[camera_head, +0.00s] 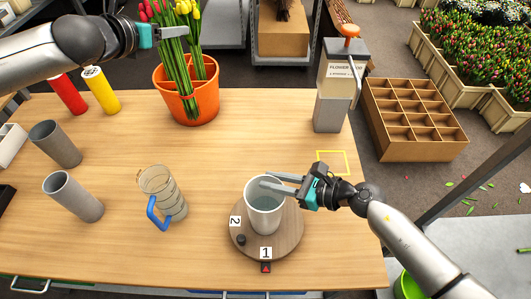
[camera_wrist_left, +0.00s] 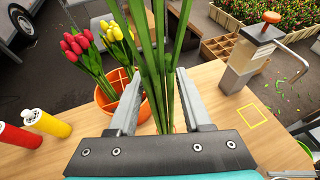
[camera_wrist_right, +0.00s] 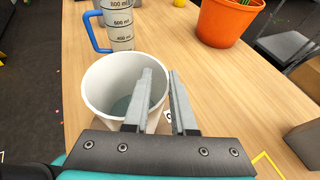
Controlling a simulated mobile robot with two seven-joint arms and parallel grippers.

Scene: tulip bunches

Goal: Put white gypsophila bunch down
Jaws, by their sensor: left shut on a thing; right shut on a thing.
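My left gripper (camera_head: 176,32) (camera_wrist_left: 158,74) is shut on a bunch of green stems (camera_wrist_left: 155,40), above the orange pot (camera_head: 208,99). Its flower heads are out of frame, so I cannot tell whether it is the white gypsophila. Red tulips (camera_wrist_left: 76,45) and yellow tulips (camera_wrist_left: 116,32) stand in the pot beside it. My right gripper (camera_head: 267,180) (camera_wrist_right: 160,74) is shut on the rim of a white vase (camera_head: 264,216) (camera_wrist_right: 105,85), with one finger inside and one outside. The vase stands upright on a round wooden turntable (camera_head: 290,235) and shows no flowers inside.
A measuring jug (camera_head: 172,188) with blue handle and two grey cylinders (camera_head: 58,145) (camera_head: 76,199) stand left of the vase. A flower food dispenser (camera_head: 332,110) is at the back right, near a yellow square outline (camera_head: 331,151). Red (camera_head: 68,95) and yellow (camera_head: 101,91) bottles stand left.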

